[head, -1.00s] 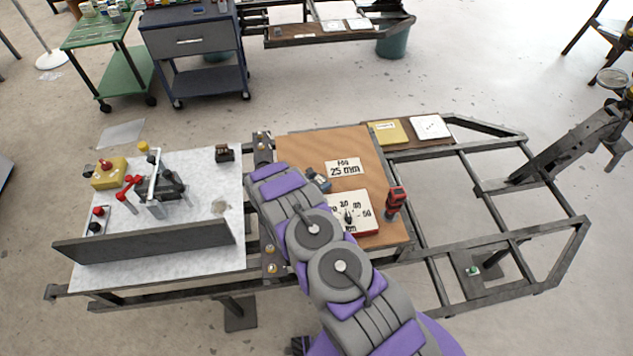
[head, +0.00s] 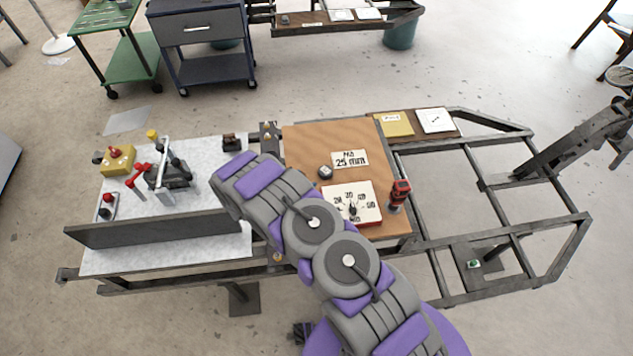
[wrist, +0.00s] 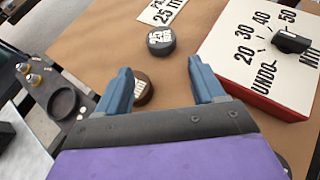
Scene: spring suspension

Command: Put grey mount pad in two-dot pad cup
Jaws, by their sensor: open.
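A dark grey round pad with white lettering (wrist: 161,42) lies on the brown board beyond my fingertips; in the head view it (head: 325,172) sits below the 25 mm card. My gripper (wrist: 160,80) is open and empty in the wrist view. A brown round pad with a white label (wrist: 142,88) lies between and below its fingers, nearer the left one. Left of the gripper, a dark plate holds a round cup (wrist: 63,102) with small light dots beside it. In the head view my arm hides the gripper, the brown pad and the cup.
A white-faced dial box with a black knob (head: 351,204) stands right on the board (head: 300,150), with a red-and-black tool (head: 399,194) beside it. A grey upright panel (head: 160,232) and a red-handled clamp (head: 165,178) occupy the left white table.

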